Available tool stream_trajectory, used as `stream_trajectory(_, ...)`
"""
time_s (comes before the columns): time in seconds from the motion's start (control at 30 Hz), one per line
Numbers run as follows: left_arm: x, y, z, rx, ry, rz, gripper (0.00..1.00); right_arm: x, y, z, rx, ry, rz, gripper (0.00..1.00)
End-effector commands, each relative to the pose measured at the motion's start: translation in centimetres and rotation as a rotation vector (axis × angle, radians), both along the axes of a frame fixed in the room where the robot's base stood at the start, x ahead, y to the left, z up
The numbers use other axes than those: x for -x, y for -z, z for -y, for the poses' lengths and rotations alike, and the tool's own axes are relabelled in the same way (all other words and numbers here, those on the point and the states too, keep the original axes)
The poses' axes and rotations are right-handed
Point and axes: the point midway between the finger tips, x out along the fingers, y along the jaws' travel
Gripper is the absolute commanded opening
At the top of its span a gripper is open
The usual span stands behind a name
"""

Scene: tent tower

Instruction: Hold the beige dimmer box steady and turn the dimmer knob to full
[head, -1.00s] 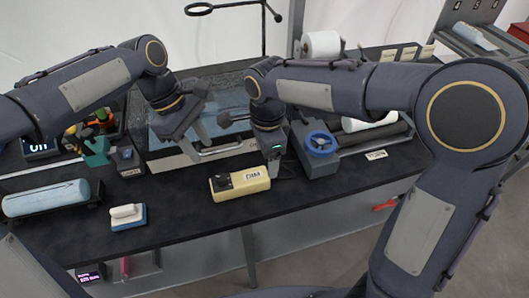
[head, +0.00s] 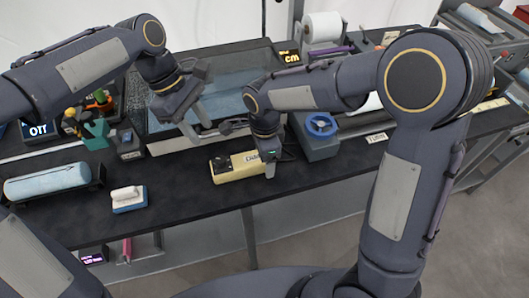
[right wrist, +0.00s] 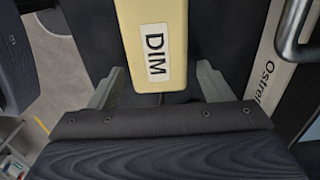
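The beige dimmer box (head: 229,174) lies on the dark bench top, its black dimmer knob (head: 221,163) at the left end and a white label at the right. My right gripper (head: 269,170) points down at the box's right end and hides part of it. In the right wrist view, the dimmer box (right wrist: 154,20) reaches in between the two fingers of my right gripper (right wrist: 158,88), with gaps beside it; the knob is out of that view. My left gripper (head: 208,97) is above and behind the box, apart from it, fingers spread and empty.
A grey device with a blue handwheel (head: 320,124) stands right of the box. A glass-topped case (head: 170,144) with a front handle is close behind it. A white-handled blue block (head: 129,199) and a blue roll (head: 47,181) lie to the left. The bench front edge is clear.

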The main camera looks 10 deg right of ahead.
Motion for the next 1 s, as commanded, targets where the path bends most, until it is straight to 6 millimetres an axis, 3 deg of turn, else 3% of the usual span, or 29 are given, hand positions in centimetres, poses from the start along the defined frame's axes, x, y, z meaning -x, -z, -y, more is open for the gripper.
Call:
stream_trajectory(0.03,0.0,0.0,0.0,0.0,0.0,0.0,0.36,0.0,0.0,0.0,0.0,0.0,0.0,0.68)
stream_trajectory(0.4,0.0,0.0,0.0,0.0,0.0,0.0,0.38,0.0,0.0,0.0,0.0,0.0,0.0,0.21)
stream_trajectory(0.5,0.2,-0.2,-0.1,-0.001,-0.03,0.002,0.46,0.0,-0.1,0.0,0.0,0.0,0.0,0.21)
stream_trajectory(0.8,1.6,-1.8,-1.4,0.032,-0.397,-0.009,0.46,0.0,0.0,0.0,0.0,0.0,0.0,0.21)
stream_trajectory(1.0,1.7,0.1,-0.8,0.039,-0.443,-0.019,0.46,0.0,0.0,0.0,0.0,0.0,0.0,0.21)
